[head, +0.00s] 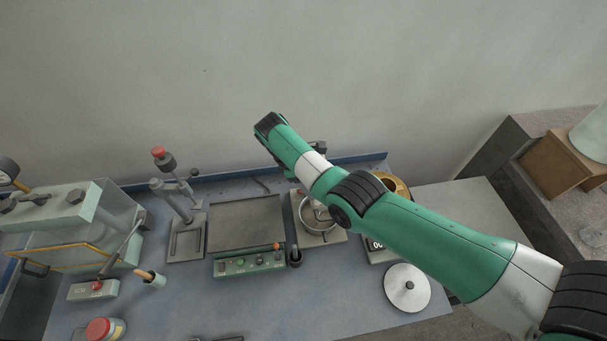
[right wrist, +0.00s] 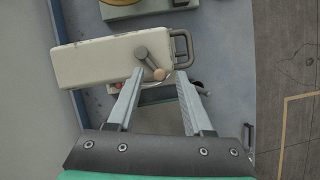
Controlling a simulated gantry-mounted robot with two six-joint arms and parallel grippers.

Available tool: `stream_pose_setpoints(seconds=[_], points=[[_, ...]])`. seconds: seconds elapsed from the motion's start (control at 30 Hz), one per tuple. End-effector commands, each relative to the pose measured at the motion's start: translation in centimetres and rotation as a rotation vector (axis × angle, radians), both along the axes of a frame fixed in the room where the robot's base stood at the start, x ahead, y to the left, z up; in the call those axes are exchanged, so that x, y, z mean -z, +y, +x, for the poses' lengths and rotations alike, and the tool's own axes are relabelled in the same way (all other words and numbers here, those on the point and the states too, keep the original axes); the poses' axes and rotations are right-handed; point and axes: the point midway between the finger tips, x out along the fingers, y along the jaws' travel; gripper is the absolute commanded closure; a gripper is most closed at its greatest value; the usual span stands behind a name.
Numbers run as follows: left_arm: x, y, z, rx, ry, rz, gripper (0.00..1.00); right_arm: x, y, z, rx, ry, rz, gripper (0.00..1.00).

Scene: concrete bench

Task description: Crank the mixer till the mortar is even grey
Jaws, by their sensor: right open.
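The mixer's pale base plate (head: 331,239) and metal bowl (head: 312,222) show partly behind my right arm in the head view. The mixer's upper part is mostly hidden there. In the right wrist view, its cream housing (right wrist: 95,62) lies ahead of my right gripper (right wrist: 160,74). A grey crank arm (right wrist: 144,58) ends in a round wooden knob (right wrist: 159,74). The knob appears between the fingertips in the picture, with gaps on both sides. My right gripper is open and holds nothing. The mortar's colour cannot be made out. My left gripper is not in view.
Left of the mixer are a flat plate unit with a green control panel (head: 247,264), a stand with a red knob (head: 186,241) and a clear-sided box machine (head: 75,226). A white disc (head: 407,288) and a scale display (head: 378,247) lie to the right. The front middle bench is mostly clear.

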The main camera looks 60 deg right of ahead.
Motion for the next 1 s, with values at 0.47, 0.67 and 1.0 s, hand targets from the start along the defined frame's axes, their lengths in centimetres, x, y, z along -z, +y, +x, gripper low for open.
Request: stream_pose_setpoints(seconds=[0.47, 0.67, 1.0], points=[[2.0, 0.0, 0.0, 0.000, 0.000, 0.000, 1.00, -8.0, 1.6, 3.0, -0.001, -0.001, 0.000, 0.49], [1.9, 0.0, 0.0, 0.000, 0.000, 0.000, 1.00, -8.5, 1.7, 3.1, -0.001, 0.000, 0.000, 0.49], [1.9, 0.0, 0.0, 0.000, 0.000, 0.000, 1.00, -8.4, 1.5, 3.3, -0.146, 0.017, 0.048, 0.49]])
